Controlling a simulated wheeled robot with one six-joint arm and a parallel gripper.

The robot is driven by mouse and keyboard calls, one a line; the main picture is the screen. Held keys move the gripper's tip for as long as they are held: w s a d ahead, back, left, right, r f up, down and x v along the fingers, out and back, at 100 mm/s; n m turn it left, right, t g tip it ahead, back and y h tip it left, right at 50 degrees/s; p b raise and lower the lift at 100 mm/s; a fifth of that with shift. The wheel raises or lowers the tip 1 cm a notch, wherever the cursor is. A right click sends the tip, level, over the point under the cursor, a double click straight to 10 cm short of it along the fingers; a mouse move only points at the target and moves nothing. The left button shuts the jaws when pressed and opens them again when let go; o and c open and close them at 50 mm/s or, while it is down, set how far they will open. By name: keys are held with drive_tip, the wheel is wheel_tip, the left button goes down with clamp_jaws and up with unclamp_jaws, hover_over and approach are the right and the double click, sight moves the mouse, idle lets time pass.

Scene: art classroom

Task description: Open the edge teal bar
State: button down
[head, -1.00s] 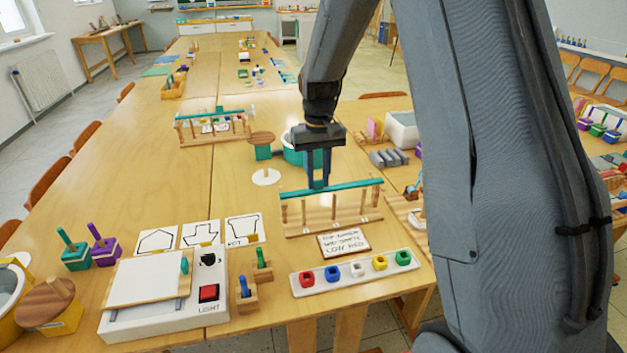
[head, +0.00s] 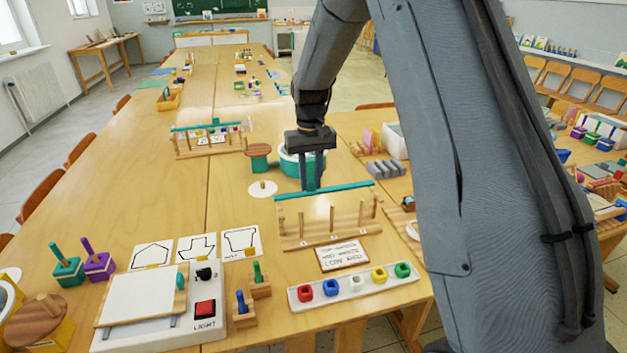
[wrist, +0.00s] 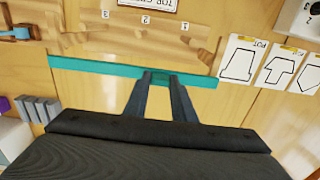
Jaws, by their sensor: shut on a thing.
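The teal bar (head: 345,187) runs along the far edge of a wooden rack (head: 325,236) with upright posts on the near table. My gripper (head: 311,187) is shut on the bar, left of its middle in the head view. In the wrist view my gripper (wrist: 159,76) has its two fingers on either side of the teal bar (wrist: 95,67). The rack's base (wrist: 130,42), marked 1, 2 and 3, lies beyond the bar there. The bar stands off from the post tops, toward the far side. I cannot tell whether its ends are still joined to the rack.
A similar rack with a teal bar (head: 205,126) stands farther back. A teal round tub (head: 290,162) is just behind my gripper. A lettered card (head: 341,256) and a white tray of coloured pieces (head: 355,284) lie in front.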

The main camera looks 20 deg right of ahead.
drive_tip(key=c, duration=1.5)
unclamp_jaws()
drive_tip(key=shift+r+b, duration=0.65)
drive_tip(key=shift+r, duration=3.3)
drive_tip(key=s+f, duration=0.2)
drive_tip(key=s, duration=0.8)
drive_tip(key=s+f, duration=0.3)
drive_tip(key=s, duration=0.7)
drive_tip(key=s+f, duration=0.2)
drive_tip(key=s, duration=0.8)
drive_tip(key=shift+s+f, duration=0.15)
drive_tip(key=shift+f, duration=0.1)
